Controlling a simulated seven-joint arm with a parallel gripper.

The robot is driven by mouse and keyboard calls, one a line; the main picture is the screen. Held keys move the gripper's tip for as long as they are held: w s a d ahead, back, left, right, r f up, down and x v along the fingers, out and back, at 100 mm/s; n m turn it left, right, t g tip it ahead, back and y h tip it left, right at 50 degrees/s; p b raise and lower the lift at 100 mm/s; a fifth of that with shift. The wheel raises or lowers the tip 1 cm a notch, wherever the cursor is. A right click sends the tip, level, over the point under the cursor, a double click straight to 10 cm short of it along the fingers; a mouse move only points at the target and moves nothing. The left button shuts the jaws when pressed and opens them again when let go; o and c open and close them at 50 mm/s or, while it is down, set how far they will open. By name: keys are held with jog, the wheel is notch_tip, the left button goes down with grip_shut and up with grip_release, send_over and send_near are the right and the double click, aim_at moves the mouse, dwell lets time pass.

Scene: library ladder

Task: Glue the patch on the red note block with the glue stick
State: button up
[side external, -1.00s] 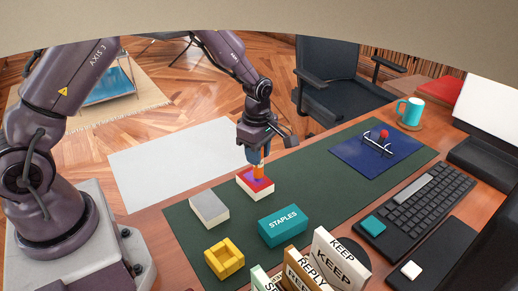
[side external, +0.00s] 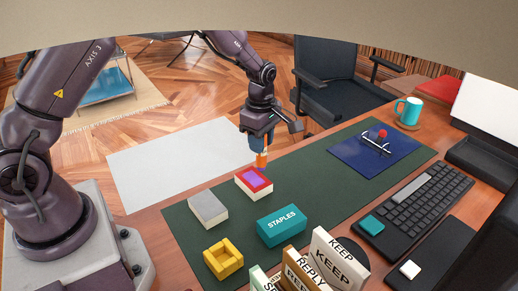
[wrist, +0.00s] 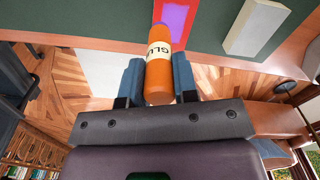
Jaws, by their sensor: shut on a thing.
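The red note block (side external: 243,185) stands on the dark green desk mat, with a white lower part and a red top. A purple patch (side external: 255,178) lies inside the red border of its top. The wrist view also shows the red border (wrist: 190,30) and the purple patch (wrist: 175,18). My gripper (side external: 260,150) is shut on the orange glue stick (wrist: 158,82), which has a white label reading "GLU". The stick (side external: 262,161) points down, its lower end above the block's far edge and seemingly clear of it.
A grey-topped block (side external: 208,208), a teal STAPLES box (side external: 281,226) and a yellow hollow block (side external: 223,257) stand near the note block. Upright cards (side external: 338,262) stand in front. A blue pad (side external: 362,155) with a small rack lies farther right. White paper (side external: 170,160) lies behind left.

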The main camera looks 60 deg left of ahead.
jog(key=shift+r, duration=2.6)
